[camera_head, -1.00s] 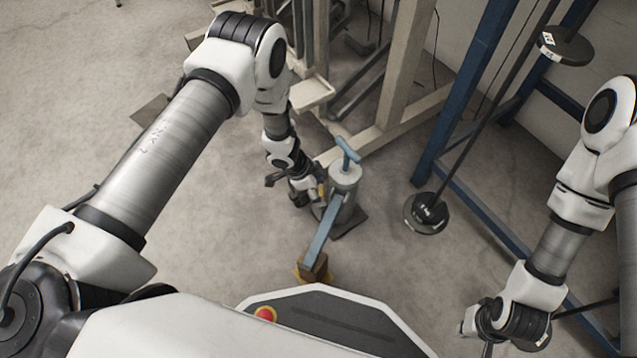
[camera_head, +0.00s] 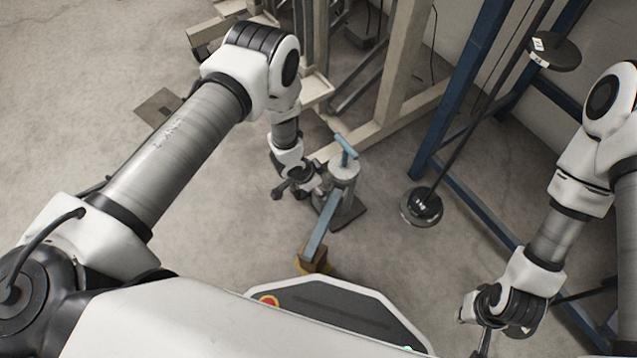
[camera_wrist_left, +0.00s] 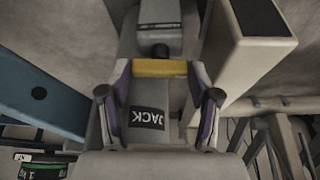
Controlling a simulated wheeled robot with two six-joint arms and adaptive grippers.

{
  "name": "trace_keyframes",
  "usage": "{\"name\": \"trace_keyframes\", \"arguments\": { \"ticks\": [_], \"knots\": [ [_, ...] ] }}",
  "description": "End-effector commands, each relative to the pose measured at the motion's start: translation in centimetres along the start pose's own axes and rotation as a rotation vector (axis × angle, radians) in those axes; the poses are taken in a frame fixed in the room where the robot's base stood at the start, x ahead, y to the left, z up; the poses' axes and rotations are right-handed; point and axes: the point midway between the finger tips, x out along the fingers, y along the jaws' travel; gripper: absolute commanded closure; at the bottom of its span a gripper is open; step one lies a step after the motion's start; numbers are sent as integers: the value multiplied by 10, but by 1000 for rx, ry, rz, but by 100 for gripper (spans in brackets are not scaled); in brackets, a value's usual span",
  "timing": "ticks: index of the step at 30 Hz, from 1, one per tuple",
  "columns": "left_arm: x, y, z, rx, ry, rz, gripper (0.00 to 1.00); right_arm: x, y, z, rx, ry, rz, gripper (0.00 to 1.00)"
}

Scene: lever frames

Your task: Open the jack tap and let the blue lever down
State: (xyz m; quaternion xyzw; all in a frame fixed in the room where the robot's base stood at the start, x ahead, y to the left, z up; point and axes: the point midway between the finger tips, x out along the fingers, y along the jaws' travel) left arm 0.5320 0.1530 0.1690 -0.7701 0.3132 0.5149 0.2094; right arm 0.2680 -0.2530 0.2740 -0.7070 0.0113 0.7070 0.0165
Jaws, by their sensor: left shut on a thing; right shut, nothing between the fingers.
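The grey jack (camera_head: 343,172) stands upright on the floor with a blue T-shaped handle (camera_head: 346,147) on top. Its blue lever (camera_head: 318,232) slants down toward my base, its near end over a brown and yellow block (camera_head: 312,258). My left gripper (camera_head: 316,190) is at the left side of the jack. In the left wrist view the fingers (camera_wrist_left: 160,88) are shut on a yellow bar, the tap (camera_wrist_left: 160,67), above a black "JACK" label (camera_wrist_left: 147,118). In the head view the tap is hidden. My right gripper (camera_head: 485,342) is shut and empty at the lower right.
Beige frame beams (camera_head: 400,70) stand behind the jack. A blue rack (camera_head: 470,75) and a bar with weight plates (camera_head: 421,207) are to the right. The concrete floor (camera_head: 70,90) at the left is mostly clear.

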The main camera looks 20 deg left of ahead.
Motion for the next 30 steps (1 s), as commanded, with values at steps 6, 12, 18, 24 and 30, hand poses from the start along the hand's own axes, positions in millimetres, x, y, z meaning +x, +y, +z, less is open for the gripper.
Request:
{"name": "trace_keyframes", "arguments": {
  "ticks": [6, 12, 18, 24, 30],
  "knots": [
    [0, 0, 0, 2, 1, 1, 24, 0, 0, 0, 0, 0, 0, 100],
    [0, 0, 0, 2, 1, 1, 12, 0, 0, 0, 0, 0, 0, 100],
    [0, 0, 0, 2, 1, 1, 12, 0, 0, 0, 0, 0, 0, 100],
    [1, 0, 0, 9, 1, 3, 12, 2, 0, 0, 0, 0, 0, 100],
    [4, -2, 1, 112, 1, 44, 12, 16, 0, 0, 0, 0, 0, 100]
  ]
}}
